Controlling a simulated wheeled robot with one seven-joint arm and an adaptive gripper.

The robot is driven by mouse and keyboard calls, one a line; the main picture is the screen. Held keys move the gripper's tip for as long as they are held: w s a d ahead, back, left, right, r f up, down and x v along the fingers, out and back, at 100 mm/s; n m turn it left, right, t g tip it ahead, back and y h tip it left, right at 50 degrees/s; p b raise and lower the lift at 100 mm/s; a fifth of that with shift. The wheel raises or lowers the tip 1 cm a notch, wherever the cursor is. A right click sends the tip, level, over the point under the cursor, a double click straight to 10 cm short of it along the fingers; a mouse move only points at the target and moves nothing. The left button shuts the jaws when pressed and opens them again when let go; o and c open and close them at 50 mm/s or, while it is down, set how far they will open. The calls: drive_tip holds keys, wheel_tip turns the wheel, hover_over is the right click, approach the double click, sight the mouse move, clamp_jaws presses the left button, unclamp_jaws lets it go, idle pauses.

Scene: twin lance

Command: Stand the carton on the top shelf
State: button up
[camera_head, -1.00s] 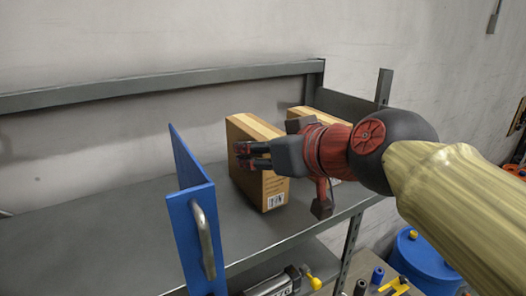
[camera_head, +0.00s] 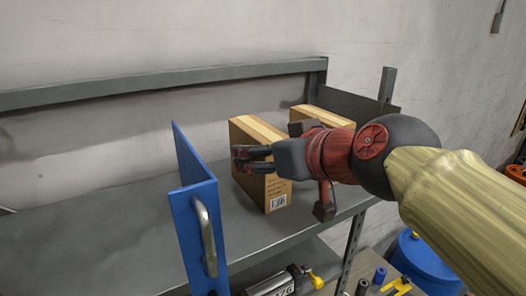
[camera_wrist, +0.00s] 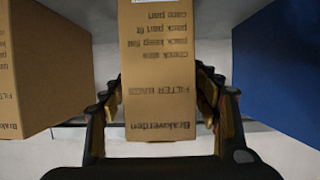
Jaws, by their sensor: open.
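A brown carton (camera_head: 277,190) stands upright on the grey top shelf (camera_head: 120,221). Its printed narrow face also fills the middle of the wrist view (camera_wrist: 158,65). My gripper (camera_head: 240,159) is at this carton in the head view. In the wrist view my open fingers (camera_wrist: 160,112) lie one on each side of it, with narrow gaps that are hard to judge. A second brown carton (camera_head: 335,117) stands behind my wrist, partly hidden, and shows at the left of the wrist view (camera_wrist: 40,70).
A blue upright panel (camera_head: 190,200) with a metal handle stands left of the carton; it is at the right of the wrist view (camera_wrist: 285,70). The shelf left of it is clear. A low back rail (camera_head: 150,85) runs along the wall. Tools lie below.

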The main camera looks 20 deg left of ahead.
drive_tip(key=shift+r, duration=0.15)
drive_tip(key=b+v, duration=0.2)
drive_tip(key=v, duration=1)
drive_tip(key=d+f+m+h, duration=0.5)
drive_tip(key=d+f, duration=0.9)
drive_tip(key=f, duration=0.4)
drive_tip(key=s+d+f+m+g+h, duration=0.1)
drive_tip(key=s+d+f+m+h, duration=0.1)
drive_tip(key=s+d+f, duration=0.2)
drive_tip(key=s+d+f+m+g+h, duration=0.1)
drive_tip(key=s+d+f+m+h, duration=0.2)
drive_tip(key=d+f, duration=0.8)
wheel_tip(320, 180, down, 4)
drive_tip(key=shift+s+r+g, duration=0.1)
drive_tip(key=shift+s+g, duration=0.3)
drive_tip(key=shift+s, duration=0.1)
drive_tip(key=shift+a+b, duration=0.1)
drive_tip(key=shift+b, duration=0.2)
wheel_tip(320, 180, down, 23)
drive_tip(key=b, duration=2.2)
drive_tip(key=shift+b, duration=0.3)
drive_tip(key=shift+r, duration=0.2)
drive_tip(key=shift+c, duration=0.4)
